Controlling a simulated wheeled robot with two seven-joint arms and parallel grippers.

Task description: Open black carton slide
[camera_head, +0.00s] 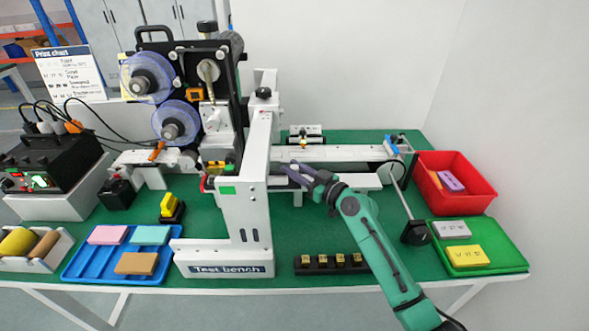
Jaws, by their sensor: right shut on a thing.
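The white coding machine labelled "Test bench" (225,269) stands on the green table. My right gripper (287,170) reaches in from the lower right, to the right side of the machine's white upright (258,160), at the near edge of the white rail. It is shut on a small part there. The fingers and wrist hide most of that part, so I cannot tell its shape or whether it is the black carton slide. I cannot clearly make out the slide elsewhere. My left gripper is not in view.
A black rack (332,265) with several brass blocks lies in front. A red bin (455,182) and green tray (480,260) are at right. A blue tray (120,255) and black control box (50,163) are at left. A black-knobbed rod (416,232) stands right of my arm.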

